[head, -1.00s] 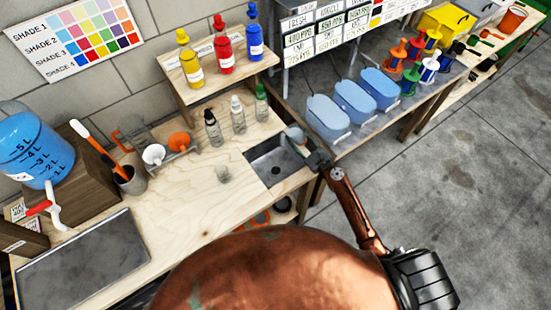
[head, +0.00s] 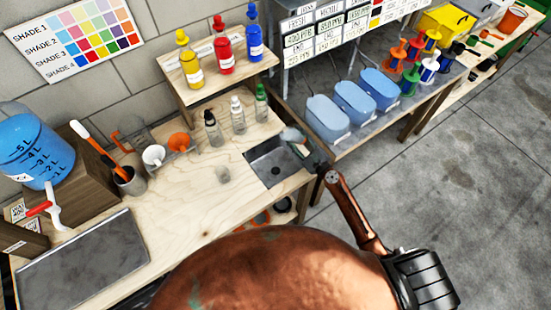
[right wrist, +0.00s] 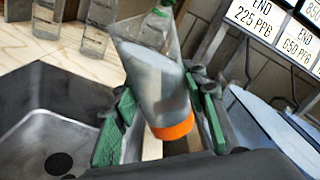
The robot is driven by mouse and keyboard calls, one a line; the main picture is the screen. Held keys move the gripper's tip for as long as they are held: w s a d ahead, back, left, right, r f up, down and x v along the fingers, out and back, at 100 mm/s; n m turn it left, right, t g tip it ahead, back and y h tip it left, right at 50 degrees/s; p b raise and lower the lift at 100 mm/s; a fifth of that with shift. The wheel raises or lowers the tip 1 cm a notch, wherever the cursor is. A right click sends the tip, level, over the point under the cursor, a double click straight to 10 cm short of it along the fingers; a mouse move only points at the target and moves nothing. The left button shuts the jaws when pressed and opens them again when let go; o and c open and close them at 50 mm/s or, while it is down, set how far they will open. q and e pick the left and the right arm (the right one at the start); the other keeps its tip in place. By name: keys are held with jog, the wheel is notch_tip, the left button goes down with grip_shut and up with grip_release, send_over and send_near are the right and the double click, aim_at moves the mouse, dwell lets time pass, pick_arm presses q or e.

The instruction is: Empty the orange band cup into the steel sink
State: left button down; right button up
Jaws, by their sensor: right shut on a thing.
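The orange band cup (right wrist: 155,80) is a clear cup with an orange band at its narrow lower end in the right wrist view. It looks greyish white inside; whether that is liquid I cannot tell. My right gripper (right wrist: 160,118) is shut on it, with a green pad on each side. The cup leans, its wide mouth toward the upper left. In the head view the cup (head: 292,135) and the right gripper (head: 314,156) are small, at the right edge of the steel sink (head: 272,165). The sink (right wrist: 25,120) also shows with its dark drain. My left gripper is out of view.
Several clear bottles (head: 237,115) stand behind the sink on the wooden bench. Blue bins (head: 327,117) line the neighbouring table at the right. The bench's middle is mostly clear.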

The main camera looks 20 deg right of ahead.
jog(key=shift+w+d+f+n+b, duration=0.15)
jog(key=shift+n+b, duration=0.25)
jog(key=shift+n, duration=0.35)
jog(key=shift+s+f+n+b, duration=0.15)
jog(key=shift+n+b, duration=0.2)
jog(key=shift+n, duration=0.4)
dwell(0.4)
jog(key=shift+w+d+f+n+b, duration=0.1)
jog(key=shift+f+n+b, duration=0.15)
jog(key=shift+n, duration=0.6)
jog(key=shift+f+n+b, duration=0.1)
jog(key=shift+n+b, duration=0.2)
jog(key=shift+n, duration=0.55)
dwell(1.4)
jog(key=shift+s+a+f+n, duration=0.15)
jog(key=shift+s+a+n, duration=0.1)
jog(key=shift+a+n, duration=0.55)
jog(key=shift+c, duration=0.2)
dwell(1.1)
jog(key=shift+d+f+n, duration=0.1)
jog(key=shift+n, duration=0.4)
dwell(0.4)
